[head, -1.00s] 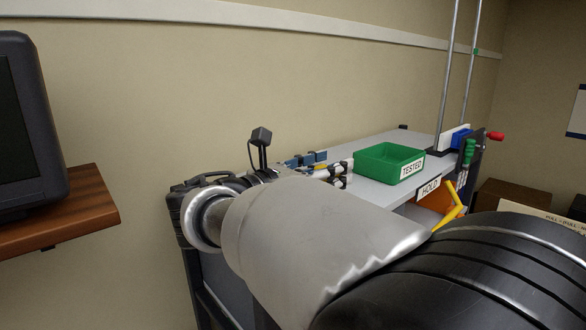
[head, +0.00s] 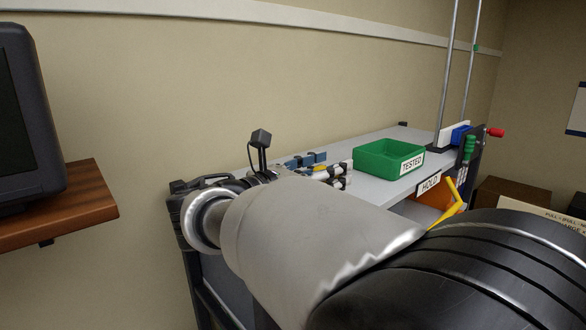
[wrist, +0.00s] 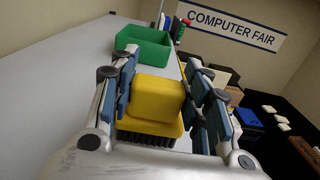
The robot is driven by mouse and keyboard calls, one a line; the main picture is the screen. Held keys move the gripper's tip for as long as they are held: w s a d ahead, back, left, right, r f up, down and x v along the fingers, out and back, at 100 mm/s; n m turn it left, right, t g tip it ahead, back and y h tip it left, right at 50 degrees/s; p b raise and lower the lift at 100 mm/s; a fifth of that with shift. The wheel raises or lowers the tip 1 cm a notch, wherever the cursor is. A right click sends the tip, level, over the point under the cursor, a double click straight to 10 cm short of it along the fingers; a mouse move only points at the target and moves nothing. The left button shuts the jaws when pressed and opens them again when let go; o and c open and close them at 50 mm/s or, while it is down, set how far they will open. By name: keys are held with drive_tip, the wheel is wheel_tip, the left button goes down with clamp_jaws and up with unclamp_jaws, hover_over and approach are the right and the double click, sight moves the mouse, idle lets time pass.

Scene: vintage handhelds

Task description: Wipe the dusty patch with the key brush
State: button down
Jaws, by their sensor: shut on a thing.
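My gripper (wrist: 160,82) is shut on the yellow key brush (wrist: 156,100), with a finger on each side of it. The brush's dark bristles (wrist: 147,138) point down towards the grey worktop (wrist: 60,72). I cannot tell whether they touch it. In the head view my gripper (head: 325,170) is small and partly behind my own arm, over the left part of the worktop, and the brush cannot be made out. No dusty patch can be made out in either view.
A green bin (head: 382,170) marked TESTED stands on the worktop, beyond the brush in the wrist view (wrist: 145,50). Metal poles (head: 446,80) rise at the far end. A wooden shelf (head: 75,205) with a monitor (head: 28,120) is at left.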

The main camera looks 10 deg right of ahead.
drive_tip(key=shift+p+v, duration=0.55)
drive_tip(key=shift+v, duration=1.8)
drive_tip(key=shift+a+f+p, duration=0.1)
drive_tip(key=shift+f+p, duration=0.05)
drive_tip(key=shift+p, duration=0.15)
drive_tip(key=shift+p+x, duration=0.6)
drive_tip(key=shift+x, duration=1.8)
drive_tip(key=shift+s, duration=0.1)
drive_tip(key=shift+p+x, duration=0.3)
drive_tip(key=shift+x, duration=0.85)
drive_tip(key=shift+s+a+r, duration=0.1)
drive_tip(key=shift+a+r, duration=0.1)
drive_tip(key=shift+r, duration=0.05)
